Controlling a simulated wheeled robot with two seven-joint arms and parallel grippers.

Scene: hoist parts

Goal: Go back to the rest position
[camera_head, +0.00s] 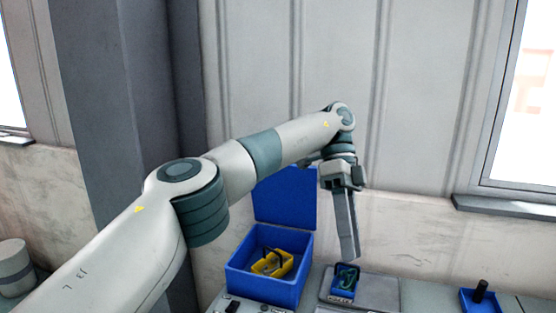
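My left arm comes in from the left and reaches across the view. Its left gripper (352,256) points down, with its fingertips just above or behind a small blue holder (342,294) with a dark green, hook-like part (347,276) in it. I cannot tell whether the fingertips touch that part. The fingers are seen edge-on and overlap, so their gap is hidden. My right gripper is not in view.
An open blue box (262,287) with its lid raised stands left of the gripper, with a yellow part (272,262) inside. A small blue tray (481,300) with a black upright piece (481,290) is at the right. A wall with windows stands behind.

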